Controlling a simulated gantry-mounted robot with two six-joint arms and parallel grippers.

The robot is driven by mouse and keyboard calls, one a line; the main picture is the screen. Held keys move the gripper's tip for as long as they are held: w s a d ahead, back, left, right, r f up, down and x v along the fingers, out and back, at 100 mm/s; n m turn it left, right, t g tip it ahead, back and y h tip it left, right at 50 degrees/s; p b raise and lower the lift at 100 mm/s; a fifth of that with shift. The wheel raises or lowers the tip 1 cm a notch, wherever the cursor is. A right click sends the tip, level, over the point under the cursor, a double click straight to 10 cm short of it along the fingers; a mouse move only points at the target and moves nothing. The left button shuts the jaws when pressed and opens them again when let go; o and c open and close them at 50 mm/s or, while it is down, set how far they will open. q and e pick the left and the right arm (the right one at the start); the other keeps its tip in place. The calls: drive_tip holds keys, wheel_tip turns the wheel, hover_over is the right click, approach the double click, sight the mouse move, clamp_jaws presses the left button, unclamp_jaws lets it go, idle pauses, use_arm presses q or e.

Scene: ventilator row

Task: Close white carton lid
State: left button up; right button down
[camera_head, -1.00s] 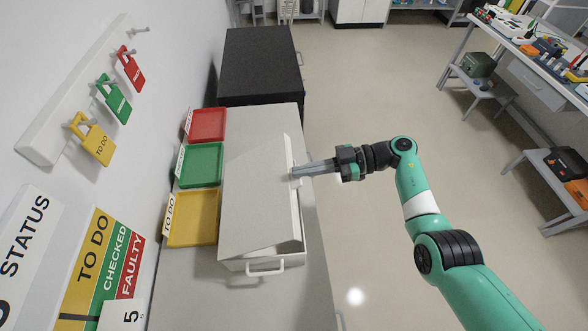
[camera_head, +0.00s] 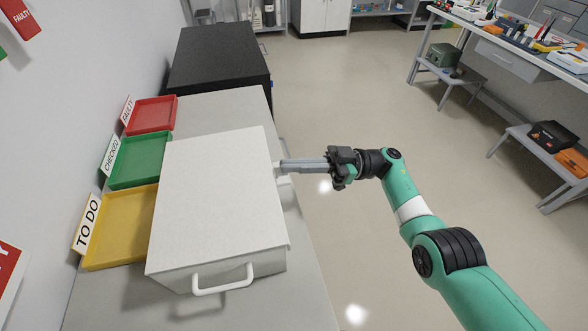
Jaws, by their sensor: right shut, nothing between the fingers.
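The white carton (camera_head: 260,273) stands on the grey counter, with a white handle on its near side. Its white lid (camera_head: 212,192) lies flat over the top and looks closed. My right gripper (camera_head: 281,166) is shut and empty. Its fingertips are at the right edge of the carton, close to the lid's edge; I cannot tell whether they touch it. My left gripper is not in view.
Yellow (camera_head: 122,228), green (camera_head: 140,160) and red (camera_head: 151,115) trays line the wall left of the carton. A black-topped cabinet (camera_head: 220,55) stands beyond the counter (camera_head: 233,103). Open floor (camera_head: 340,100) lies to the right, with workbenches at the far right.

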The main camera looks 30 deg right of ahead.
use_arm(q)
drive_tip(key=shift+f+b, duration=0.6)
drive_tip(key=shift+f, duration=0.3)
use_arm(e)
drive_tip(key=shift+d+f, duration=0.1)
drive_tip(key=shift+f, duration=0.8)
drive_tip(key=shift+f, duration=0.15)
